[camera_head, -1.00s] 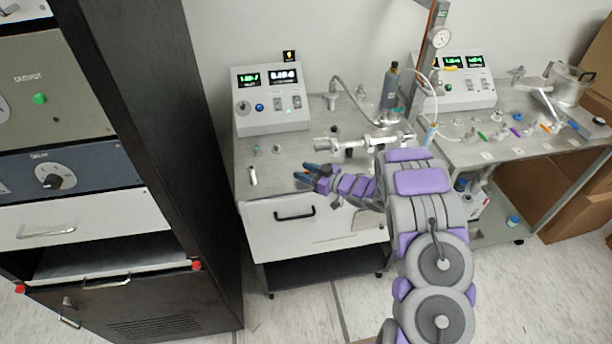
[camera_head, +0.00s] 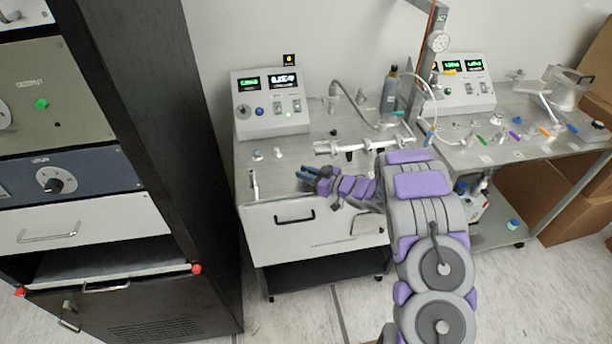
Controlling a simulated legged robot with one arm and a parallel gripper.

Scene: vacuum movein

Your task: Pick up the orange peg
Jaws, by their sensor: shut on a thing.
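My gripper (camera_head: 306,176), with dark blue fingers, is low over the front of the middle metal bench (camera_head: 285,180), above the white drawer. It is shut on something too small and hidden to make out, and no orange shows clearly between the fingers. A small orange piece (camera_head: 545,131) lies on the right bench in a row with green (camera_head: 482,140), purple (camera_head: 515,135) and blue (camera_head: 572,128) pieces. I cannot tell whether this orange piece is the peg. It is well apart from my gripper.
A metal pipe assembly (camera_head: 352,147) lies behind my gripper. A control box (camera_head: 270,103) stands at the bench's back left, and a grey bottle (camera_head: 390,90) at the back right. A small upright metal fitting (camera_head: 253,184) is at the front left. A dark rack (camera_head: 165,150) stands at left.

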